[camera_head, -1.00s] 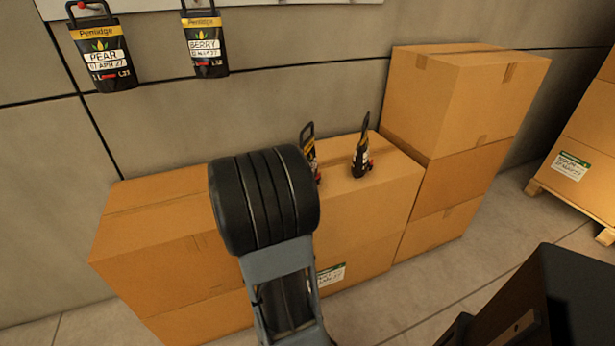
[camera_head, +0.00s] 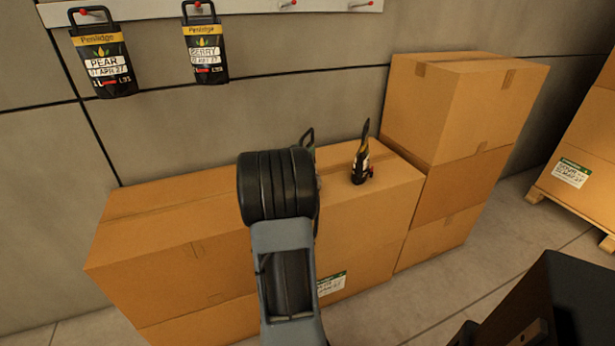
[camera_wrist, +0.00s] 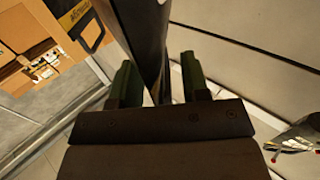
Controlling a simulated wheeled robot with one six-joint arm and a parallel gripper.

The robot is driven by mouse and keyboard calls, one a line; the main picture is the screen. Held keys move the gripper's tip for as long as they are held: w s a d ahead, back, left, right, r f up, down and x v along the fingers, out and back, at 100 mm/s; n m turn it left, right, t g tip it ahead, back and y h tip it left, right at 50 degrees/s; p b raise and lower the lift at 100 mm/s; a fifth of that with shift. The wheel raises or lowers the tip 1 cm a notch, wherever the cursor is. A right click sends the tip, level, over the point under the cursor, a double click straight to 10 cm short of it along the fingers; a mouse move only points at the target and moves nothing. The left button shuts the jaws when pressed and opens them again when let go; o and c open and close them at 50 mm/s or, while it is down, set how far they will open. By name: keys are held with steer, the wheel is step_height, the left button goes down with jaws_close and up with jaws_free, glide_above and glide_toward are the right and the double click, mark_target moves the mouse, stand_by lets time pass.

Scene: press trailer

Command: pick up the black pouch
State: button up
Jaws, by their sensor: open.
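Two black pouches stand on a cardboard box in the head view. One black pouch (camera_head: 308,139) is mostly hidden behind my arm, with only its handle and edge showing. The other black pouch (camera_head: 361,165) stands clear to its right, seen nearly edge-on. In the wrist view, a dark, thin pouch (camera_wrist: 147,32) rises between the two green fingers of my gripper (camera_wrist: 158,78). The fingers are apart, with gaps showing beside the pouch. Another pouch with a yellow band (camera_wrist: 78,16) is at upper left. In the head view my gripper is hidden behind the arm.
Two labelled pouches, PEAR (camera_head: 103,62) and BERRY (camera_head: 205,50), hang from a white wall rail (camera_head: 340,6) with red pegs. A taller box stack (camera_head: 440,110) stands right of the low boxes (camera_head: 160,245). More boxes on a pallet (camera_head: 580,150) are far right.

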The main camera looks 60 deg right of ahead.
steer(key=shift+w+d, duration=0.1)
steer(key=shift+d, duration=0.3)
steer(key=shift+c, duration=0.4)
jaws_close()
stand_by(0.7)
steer(key=shift+r, duration=0.2)
